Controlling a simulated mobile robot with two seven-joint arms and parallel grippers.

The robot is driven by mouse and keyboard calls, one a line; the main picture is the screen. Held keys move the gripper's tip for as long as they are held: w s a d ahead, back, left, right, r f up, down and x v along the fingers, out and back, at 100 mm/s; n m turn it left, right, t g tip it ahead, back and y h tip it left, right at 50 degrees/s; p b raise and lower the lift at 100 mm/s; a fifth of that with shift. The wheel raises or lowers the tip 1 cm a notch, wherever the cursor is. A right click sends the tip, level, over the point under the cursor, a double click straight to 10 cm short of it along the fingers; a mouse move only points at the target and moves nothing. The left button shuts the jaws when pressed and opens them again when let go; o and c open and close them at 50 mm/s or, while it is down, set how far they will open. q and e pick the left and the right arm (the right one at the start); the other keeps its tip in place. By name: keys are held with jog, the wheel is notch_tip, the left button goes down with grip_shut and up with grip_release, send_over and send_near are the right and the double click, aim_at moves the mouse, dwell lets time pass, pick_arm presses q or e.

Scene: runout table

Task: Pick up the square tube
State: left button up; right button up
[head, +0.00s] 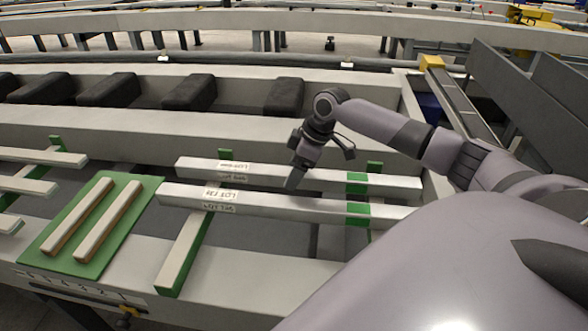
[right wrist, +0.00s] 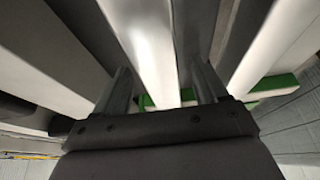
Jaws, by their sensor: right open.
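Two long pale square tubes with paper labels lie side by side across green-padded supports, a rear tube (head: 262,173) and a front tube (head: 275,204). Each carries a green band near its right end. My right gripper (head: 291,183) reaches down at the tubes, about midway along them. In the right wrist view my right gripper (right wrist: 162,82) is open, with a pale tube (right wrist: 146,45) running between its two fingers. I cannot tell which tube this is, nor whether the fingers touch it. My left gripper is not in view.
More pale bars (head: 35,155) stick in at the far left edge. Dark blocks (head: 190,92) line the beam behind the tubes. A yellow-capped rail (head: 455,98) stands at the right.

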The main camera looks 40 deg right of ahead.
jog(key=shift+w+a+f, duration=0.1)
jog(key=shift+f, duration=0.3)
jog(key=shift+c, duration=0.3)
grip_shut()
jog(key=shift+w+r, duration=0.1)
jog(key=shift+r, duration=0.1)
